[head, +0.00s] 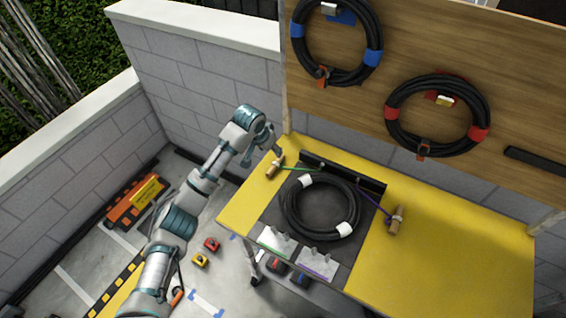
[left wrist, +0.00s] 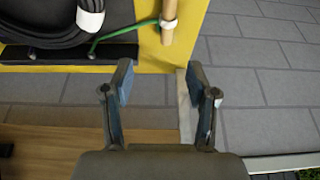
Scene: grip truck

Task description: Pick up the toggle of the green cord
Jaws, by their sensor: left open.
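The green cord (head: 303,169) runs along the back left of the black mat on the yellow table. At its left end is a wooden toggle (head: 274,169), lying on the yellow surface. My left gripper (head: 269,144) is open and empty, behind the toggle and close to it. In the left wrist view the open fingers (left wrist: 160,80) point toward the toggle (left wrist: 169,22), which is beyond the fingertips and apart from them. The green cord (left wrist: 110,38) runs left from it there. My right gripper is not in view.
A black hose coil (head: 287,211) with white bands lies on the mat. A purple cord (head: 374,206) leads to another wooden toggle (head: 396,221) on the right. A wooden board (head: 370,60) with hanging coils rises behind. The table's right part is clear.

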